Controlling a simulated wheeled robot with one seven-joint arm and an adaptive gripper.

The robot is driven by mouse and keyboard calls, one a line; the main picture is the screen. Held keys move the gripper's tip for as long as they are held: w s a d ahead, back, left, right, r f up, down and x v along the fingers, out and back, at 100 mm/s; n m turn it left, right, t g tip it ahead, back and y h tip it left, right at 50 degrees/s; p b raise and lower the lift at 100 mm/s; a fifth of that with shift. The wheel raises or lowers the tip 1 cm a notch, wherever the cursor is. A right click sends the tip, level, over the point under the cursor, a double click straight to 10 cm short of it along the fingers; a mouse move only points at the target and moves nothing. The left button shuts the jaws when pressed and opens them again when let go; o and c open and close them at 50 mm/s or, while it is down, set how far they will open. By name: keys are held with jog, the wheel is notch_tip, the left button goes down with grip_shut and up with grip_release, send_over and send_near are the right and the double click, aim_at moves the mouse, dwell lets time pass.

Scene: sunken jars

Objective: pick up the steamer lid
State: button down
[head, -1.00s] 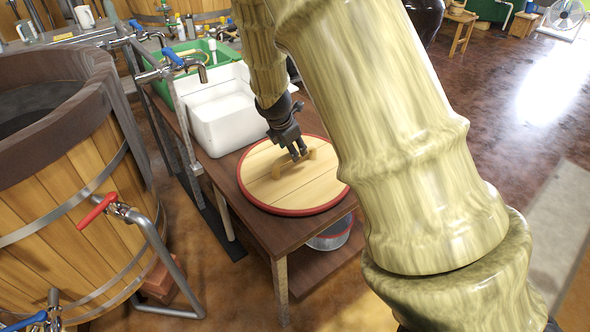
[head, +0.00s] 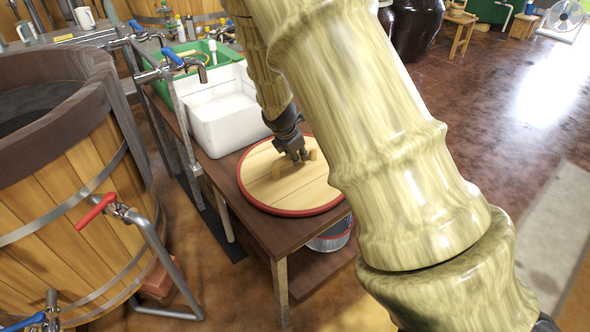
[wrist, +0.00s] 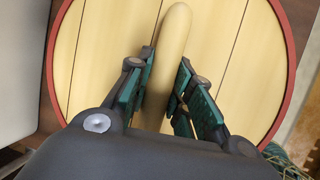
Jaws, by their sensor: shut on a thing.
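The steamer lid (head: 309,194) is a round, pale wooden disc with a red rim and a raised wooden handle. It appears to lie flat on the dark wooden table in the head view. In the wrist view the lid (wrist: 91,60) fills most of the picture, with its handle (wrist: 172,40) running up the middle. My gripper (head: 295,158) is over the lid, its fingers on either side of the handle. In the wrist view my gripper (wrist: 162,95) is shut on the handle. The part of the handle between the fingers is partly hidden.
A white basin (head: 225,112) and a green crate (head: 164,90) stand behind the lid. A large wooden vat (head: 75,190) with a red-handled tap (head: 97,209) is at left. A metal bucket (head: 331,238) sits under the table (head: 270,235).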

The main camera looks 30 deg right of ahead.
jog(key=shift+r, duration=0.1)
dwell(0.3)
notch_tip(320, 180, up, 10)
jog(key=shift+p, duration=0.95)
notch_tip(320, 180, up, 29)
jog(key=p, duration=2.8)
jog(key=shift+r+p, duration=0.15)
jog(key=shift+p, duration=0.2)
